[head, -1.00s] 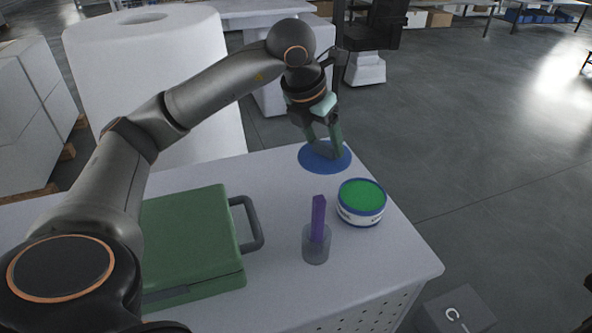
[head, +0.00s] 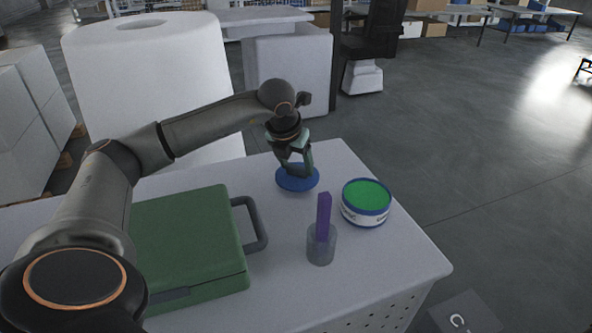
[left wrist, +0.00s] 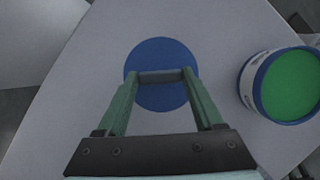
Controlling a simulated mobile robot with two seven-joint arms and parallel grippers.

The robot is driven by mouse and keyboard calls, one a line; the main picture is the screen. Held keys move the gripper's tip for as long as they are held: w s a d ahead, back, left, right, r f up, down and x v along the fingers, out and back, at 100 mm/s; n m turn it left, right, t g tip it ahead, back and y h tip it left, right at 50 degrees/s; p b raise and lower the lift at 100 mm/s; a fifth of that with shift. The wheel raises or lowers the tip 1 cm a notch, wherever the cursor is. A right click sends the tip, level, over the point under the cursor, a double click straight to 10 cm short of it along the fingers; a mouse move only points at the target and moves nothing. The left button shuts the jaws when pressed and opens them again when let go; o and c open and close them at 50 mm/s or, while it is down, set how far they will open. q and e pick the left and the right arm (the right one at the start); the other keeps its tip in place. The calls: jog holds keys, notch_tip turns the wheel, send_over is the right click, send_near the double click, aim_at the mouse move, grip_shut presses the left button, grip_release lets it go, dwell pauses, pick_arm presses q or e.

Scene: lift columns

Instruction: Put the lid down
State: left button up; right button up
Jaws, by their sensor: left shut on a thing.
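The lid (head: 297,185) is a round blue disc over the far part of the white table. It also shows in the left wrist view (left wrist: 160,50), below the fingers. My left gripper (head: 296,170) points down and is shut on the lid, on a grey bar at its middle. I cannot tell whether the lid touches the table. A round white tub (head: 364,216) with a blue rim and a green top stands to the right of the lid, apart from it. My right gripper is not in view.
A green case (head: 190,240) with a grey handle lies on the table (head: 385,280) at the left. A clear cup (head: 321,248) with a purple stick (head: 323,214) stands in front of the tub. The table's right edge is close beyond the tub.

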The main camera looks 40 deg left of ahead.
pick_arm(q)
jog(key=shift+f, duration=0.9)
jog(key=shift+f, duration=0.1)
jog(key=o, duration=0.9)
jog(key=shift+f, duration=0.1)
jog(key=o, duration=0.5)
jog(key=shift+c, duration=0.2)
jog(key=shift+r, duration=0.3)
jog(key=v, duration=1.2)
jog(key=shift+p, duration=0.3)
